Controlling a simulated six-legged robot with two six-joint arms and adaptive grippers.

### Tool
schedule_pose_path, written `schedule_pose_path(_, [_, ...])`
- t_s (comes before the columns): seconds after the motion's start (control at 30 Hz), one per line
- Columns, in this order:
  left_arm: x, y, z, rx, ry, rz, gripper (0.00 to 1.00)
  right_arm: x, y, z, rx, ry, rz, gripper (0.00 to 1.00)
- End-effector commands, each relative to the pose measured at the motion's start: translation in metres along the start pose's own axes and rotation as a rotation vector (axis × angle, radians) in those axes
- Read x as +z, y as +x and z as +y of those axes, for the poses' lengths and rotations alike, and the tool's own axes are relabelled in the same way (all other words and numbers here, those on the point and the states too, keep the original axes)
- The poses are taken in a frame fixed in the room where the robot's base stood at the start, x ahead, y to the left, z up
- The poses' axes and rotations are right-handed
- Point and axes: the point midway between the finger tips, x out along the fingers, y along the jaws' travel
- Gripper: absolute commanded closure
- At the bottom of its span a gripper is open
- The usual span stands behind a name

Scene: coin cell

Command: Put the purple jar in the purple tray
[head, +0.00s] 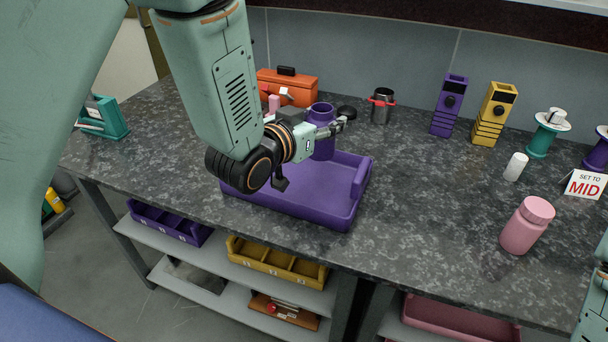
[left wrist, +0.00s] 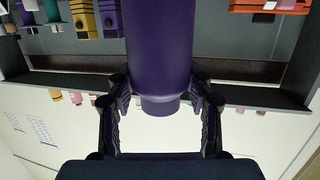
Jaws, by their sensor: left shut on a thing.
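The purple jar (head: 322,143) is upright in the head view, at the back part of the purple tray (head: 345,212). My left gripper (head: 338,126) is shut around the jar's upper part. In the left wrist view the jar (left wrist: 160,45) fills the space between the two fingers of the left gripper (left wrist: 162,92). The jar's base overlaps the tray's back edge in the head view; I cannot tell whether it touches the tray. My left arm hides the tray's left back part. The visible tray floor is empty. My right gripper is out of view.
A purple device (head: 450,105) and a yellow device (head: 493,115) stand at the back.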

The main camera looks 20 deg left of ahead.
Motion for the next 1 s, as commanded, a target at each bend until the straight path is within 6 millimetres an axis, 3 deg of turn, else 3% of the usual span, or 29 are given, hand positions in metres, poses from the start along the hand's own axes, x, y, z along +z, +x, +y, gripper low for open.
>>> schedule_pose_path(0.03, [0.013, 0.002, -0.001, -0.001, -0.002, -0.004, 0.88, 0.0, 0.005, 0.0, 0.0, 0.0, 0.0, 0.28])
schedule_pose_path(0.2, [0.042, 0.008, -0.002, -0.001, -0.001, -0.003, 0.88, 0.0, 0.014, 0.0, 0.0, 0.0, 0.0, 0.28])
schedule_pose_path(0.47, [0.06, 0.011, -0.002, -0.001, 0.0, -0.001, 0.88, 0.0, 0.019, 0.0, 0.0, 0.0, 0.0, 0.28])
schedule_pose_path(0.7, [0.09, 0.017, -0.002, -0.001, 0.0, -0.002, 0.88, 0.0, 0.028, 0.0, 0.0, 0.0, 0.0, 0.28])
schedule_pose_path(1.0, [0.091, 0.018, -0.002, -0.001, 0.001, 0.0, 0.88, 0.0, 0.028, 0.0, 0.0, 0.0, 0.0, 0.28])
